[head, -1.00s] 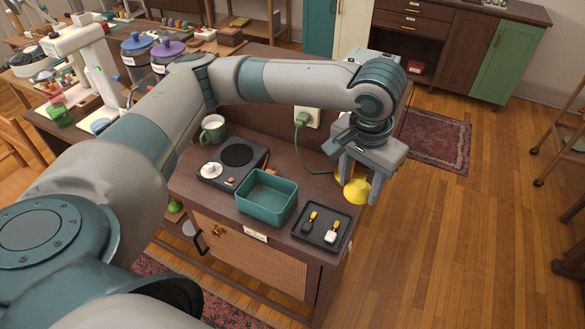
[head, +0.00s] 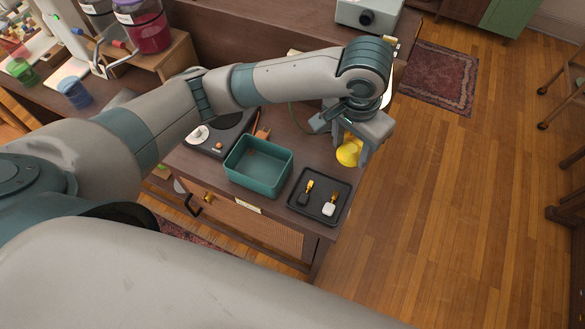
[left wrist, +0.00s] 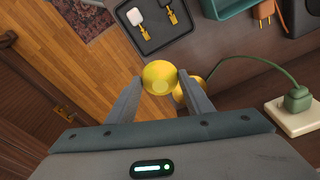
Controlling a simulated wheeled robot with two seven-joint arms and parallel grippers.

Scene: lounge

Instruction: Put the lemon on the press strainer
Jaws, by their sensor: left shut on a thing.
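My left gripper (head: 352,149) is shut on the yellow lemon (head: 347,154), above the right end of the dark wooden cabinet top. In the left wrist view the lemon (left wrist: 159,77) sits between the two fingertips. A second yellow, rounded thing (left wrist: 190,88) shows behind it, partly hidden by the lemon and a finger; I cannot tell what it is. A green cord runs towards it. I cannot make out a press strainer in either view. My right gripper is not in view.
A black hotplate-like device (head: 222,130) is left of the box. Wooden floor lies to the right.

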